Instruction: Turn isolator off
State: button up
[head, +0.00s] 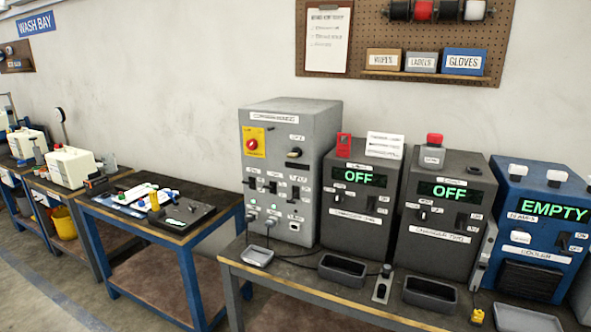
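A red rotary knob on a yellow plate (252,143), which looks like the isolator, sits at the upper left of the front of a tall grey cabinet (318,115). The knob faces outward and nothing covers it. Its exact angle and its small markings are too small to read. Several black switches, a dark handle (293,153) and some small green lights (252,212) are on the same front. My gripper is not in view.
Two dark charger boxes (365,215) with displays reading OFF and a blue cooler (520,262) reading EMPTY stand right of the cabinet. Trays (342,270) and a cable lie in front on the workbench (300,284). A lower blue-framed table (130,232) stands left.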

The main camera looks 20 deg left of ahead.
aim_at(252, 144)
jog(key=u, duration=1.35)
